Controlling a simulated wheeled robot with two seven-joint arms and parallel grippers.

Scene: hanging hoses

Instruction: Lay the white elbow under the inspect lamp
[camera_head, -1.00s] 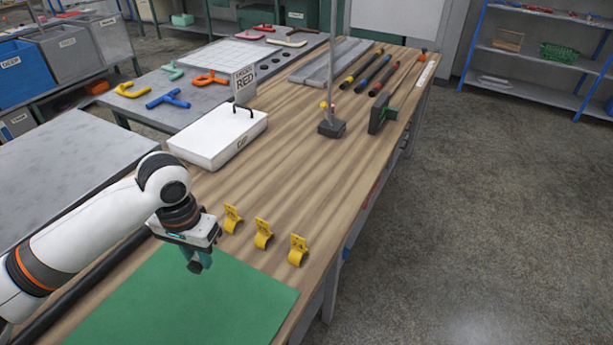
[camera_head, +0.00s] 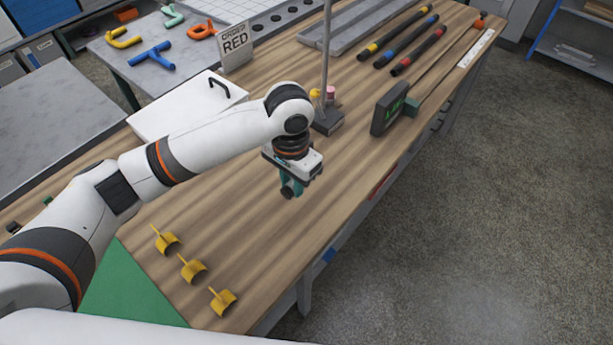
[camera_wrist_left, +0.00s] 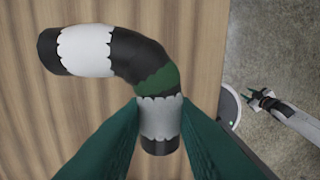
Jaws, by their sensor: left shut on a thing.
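My left gripper (camera_head: 290,188) is shut on a dark elbow pipe, held above the wooden bench. In the left wrist view the elbow (camera_wrist_left: 137,60) is black with a white band at its far end, a dark green patch at the bend and a pale grey band between the fingers. In the head view the elbow is mostly hidden by the gripper. A grey lamp-like pole (camera_head: 325,60) stands on a dark base behind the gripper; its top is out of view. My right gripper (camera_wrist_left: 262,98) seems to show small in the left wrist view, over the floor.
Yellow clips (camera_head: 192,268) stand near a green mat (camera_head: 130,295). A white lidded box (camera_head: 180,108) lies behind my left arm. Bare wood (camera_head: 250,240) lies in front of the gripper.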

